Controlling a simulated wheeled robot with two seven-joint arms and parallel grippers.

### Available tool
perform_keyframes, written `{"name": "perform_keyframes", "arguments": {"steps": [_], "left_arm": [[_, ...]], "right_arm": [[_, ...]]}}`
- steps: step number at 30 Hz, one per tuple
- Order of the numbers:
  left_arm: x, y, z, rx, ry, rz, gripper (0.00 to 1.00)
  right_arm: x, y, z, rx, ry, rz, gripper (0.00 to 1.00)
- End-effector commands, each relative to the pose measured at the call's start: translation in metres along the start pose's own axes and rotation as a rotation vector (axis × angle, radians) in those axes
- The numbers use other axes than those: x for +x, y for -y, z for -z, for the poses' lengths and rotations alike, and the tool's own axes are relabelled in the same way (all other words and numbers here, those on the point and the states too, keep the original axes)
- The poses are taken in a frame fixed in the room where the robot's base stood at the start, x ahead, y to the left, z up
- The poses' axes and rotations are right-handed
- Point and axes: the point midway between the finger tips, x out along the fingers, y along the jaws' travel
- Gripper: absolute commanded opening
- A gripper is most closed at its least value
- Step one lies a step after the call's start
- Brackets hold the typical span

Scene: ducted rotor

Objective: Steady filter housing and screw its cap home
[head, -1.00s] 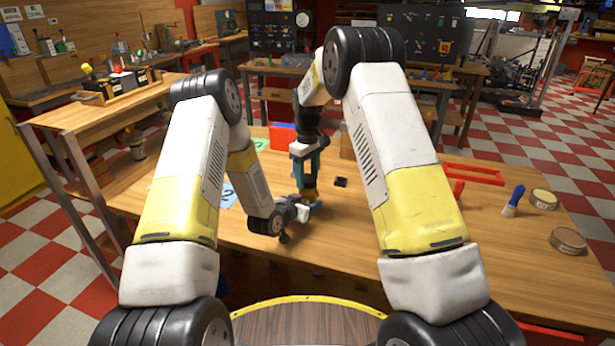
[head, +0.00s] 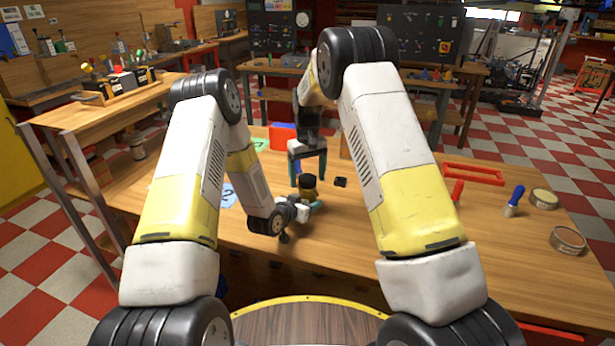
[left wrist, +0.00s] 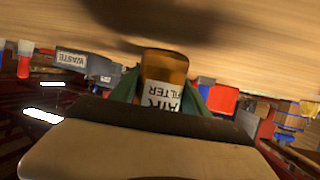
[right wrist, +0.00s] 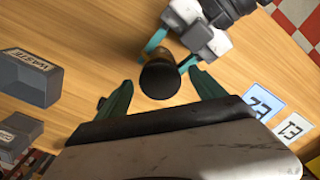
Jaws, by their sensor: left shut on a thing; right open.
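The filter housing (left wrist: 164,68) is amber with a white "AIR FILTER" label, upside down in the left wrist view. My left gripper (head: 312,205) is shut on it at the table, its fingers on either side. The black cap (head: 309,180) sits on top of the housing in the head view; it also shows in the right wrist view (right wrist: 160,79). Whether its thread is fully seated cannot be told. My right gripper (head: 308,178) is open above the housing, with its teal fingers apart on either side of the cap, not touching it.
A grey bin marked "WASTE" (right wrist: 30,78) stands on the table. Numbered cards 23 (right wrist: 259,104) and 13 (right wrist: 291,129) lie flat. A blue-handled brush (head: 515,200), tape rolls (head: 568,240) and a red frame (head: 473,174) lie at the right. A small black piece (head: 341,182) lies near the housing.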

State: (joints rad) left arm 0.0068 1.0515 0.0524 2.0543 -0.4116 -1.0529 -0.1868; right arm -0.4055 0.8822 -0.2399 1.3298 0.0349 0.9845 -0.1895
Motion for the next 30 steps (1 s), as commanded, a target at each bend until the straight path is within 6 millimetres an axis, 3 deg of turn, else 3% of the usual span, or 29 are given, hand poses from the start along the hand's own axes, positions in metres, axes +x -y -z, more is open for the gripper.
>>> {"name": "perform_keyframes", "arguments": {"steps": [5, 18, 23, 30], "left_arm": [[0.000, 0.000, 0.001, 0.000, -0.001, 0.000, 0.00], [0.000, 0.000, 0.001, 0.000, -0.001, 0.000, 0.00], [0.000, 0.000, 0.001, 0.000, -0.001, 0.000, 0.00], [0.000, 0.000, 0.001, 0.000, -0.001, 0.000, 0.00]], "right_arm": [[-0.020, 0.000, 0.001, 0.000, -0.005, 0.000, 0.79], [-0.105, 0.000, 0.001, 0.000, -0.003, 0.000, 0.79], [-0.118, 0.000, 0.001, 0.001, -0.002, 0.000, 0.79], [-0.119, 0.000, 0.000, 0.001, 0.000, 0.000, 0.79]]}}
